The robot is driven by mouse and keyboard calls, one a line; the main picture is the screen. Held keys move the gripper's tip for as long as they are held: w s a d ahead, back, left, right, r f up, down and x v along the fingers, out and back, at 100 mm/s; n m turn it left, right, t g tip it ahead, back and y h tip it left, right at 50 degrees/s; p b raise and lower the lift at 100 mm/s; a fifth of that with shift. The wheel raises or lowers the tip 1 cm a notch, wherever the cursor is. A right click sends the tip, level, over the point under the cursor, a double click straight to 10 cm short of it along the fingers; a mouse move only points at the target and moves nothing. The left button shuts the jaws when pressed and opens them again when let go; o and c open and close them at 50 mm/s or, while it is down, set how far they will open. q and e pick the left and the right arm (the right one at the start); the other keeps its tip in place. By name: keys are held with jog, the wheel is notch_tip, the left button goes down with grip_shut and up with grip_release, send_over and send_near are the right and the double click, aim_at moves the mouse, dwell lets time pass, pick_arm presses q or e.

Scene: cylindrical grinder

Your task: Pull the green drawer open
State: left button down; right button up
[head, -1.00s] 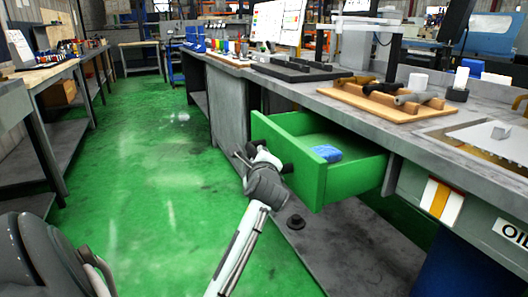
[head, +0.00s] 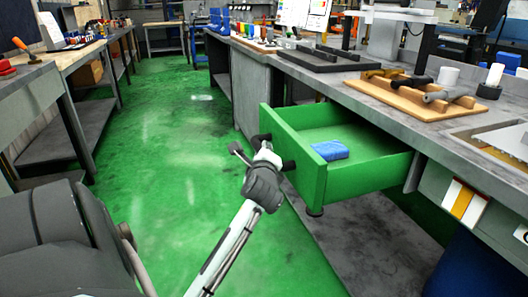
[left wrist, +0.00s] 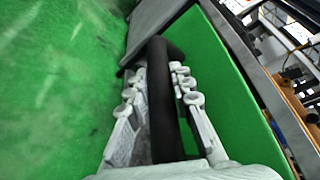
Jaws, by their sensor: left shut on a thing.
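The green drawer (head: 368,178) stands out well from under the grey workbench in the head view, its inside showing. A blue folded cloth or sponge (head: 329,150) lies in it near the front. Its black bar handle (head: 288,165) is on the front panel. My left gripper (head: 268,158) is at this handle. In the left wrist view the handle (left wrist: 163,105) runs between the two fingers (left wrist: 158,110), which are shut on it, with the green drawer front (left wrist: 225,85) to the right. My right gripper is not in view.
The workbench top (head: 330,82) carries a wooden holder (head: 420,95) with dark tools and several small items. The green floor (head: 180,170) left of the drawer is clear. Another bench (head: 40,85) runs along the left. A lower shelf (head: 370,240) lies under the drawer.

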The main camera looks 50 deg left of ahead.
pick_arm(q)
jog(key=shift+f, duration=0.1)
jog(key=c, duration=1.3)
grip_release()
jog(key=shift+d, duration=0.1)
jog(key=v, duration=1.2)
jog(key=shift+s, duration=0.1)
